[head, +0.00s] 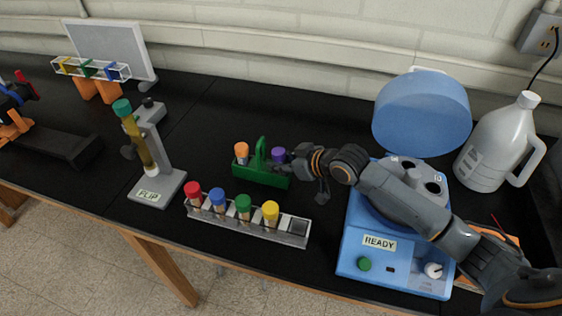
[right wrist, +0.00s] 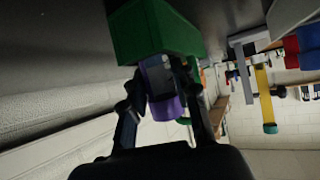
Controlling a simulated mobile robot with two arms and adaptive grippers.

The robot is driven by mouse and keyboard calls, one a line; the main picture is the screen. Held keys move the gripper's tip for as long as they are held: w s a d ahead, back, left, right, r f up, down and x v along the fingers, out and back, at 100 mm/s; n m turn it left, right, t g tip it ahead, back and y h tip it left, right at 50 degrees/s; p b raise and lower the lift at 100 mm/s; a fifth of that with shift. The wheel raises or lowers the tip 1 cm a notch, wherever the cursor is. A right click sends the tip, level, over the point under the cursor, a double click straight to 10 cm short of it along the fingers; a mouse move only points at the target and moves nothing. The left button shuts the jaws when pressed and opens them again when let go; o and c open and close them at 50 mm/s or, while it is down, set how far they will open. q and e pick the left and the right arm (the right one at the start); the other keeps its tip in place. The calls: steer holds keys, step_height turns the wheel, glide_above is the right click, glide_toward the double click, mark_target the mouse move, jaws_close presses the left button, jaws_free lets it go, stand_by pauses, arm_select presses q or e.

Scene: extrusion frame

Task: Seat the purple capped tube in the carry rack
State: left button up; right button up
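The purple capped tube (head: 278,154) is at the right end of the green carry rack (head: 262,175), upright beside its handle. In the right wrist view the purple cap (right wrist: 162,90) lies between my fingers, close against the green rack (right wrist: 155,32). My right gripper (head: 287,164) reaches in from the right and looks shut on the tube; it also shows in the right wrist view (right wrist: 165,80). The fingers and rack hide the tube's lower part, so how deep it sits cannot be told.
An orange-capped tube (head: 241,150) stands in the rack's left end. In front is a grey rack (head: 290,238) with red, blue, green and yellow caps. A blue centrifuge (head: 350,250) with its lid raised stands right, a FLIP stand (head: 160,188) left. A white jug (head: 487,150) is behind.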

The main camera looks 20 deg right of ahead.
steer(key=shift+o, duration=1.3)
steer(key=shift+s+f, duration=0.25)
steer(key=shift+f, duration=0.5)
steer(key=shift+r, duration=0.2)
steer(key=w+r+b+v, duration=0.1)
steer(key=v, duration=1.1)
steer(key=shift+s+r+b, duration=0.2)
steer(key=shift+r+b, duration=0.15)
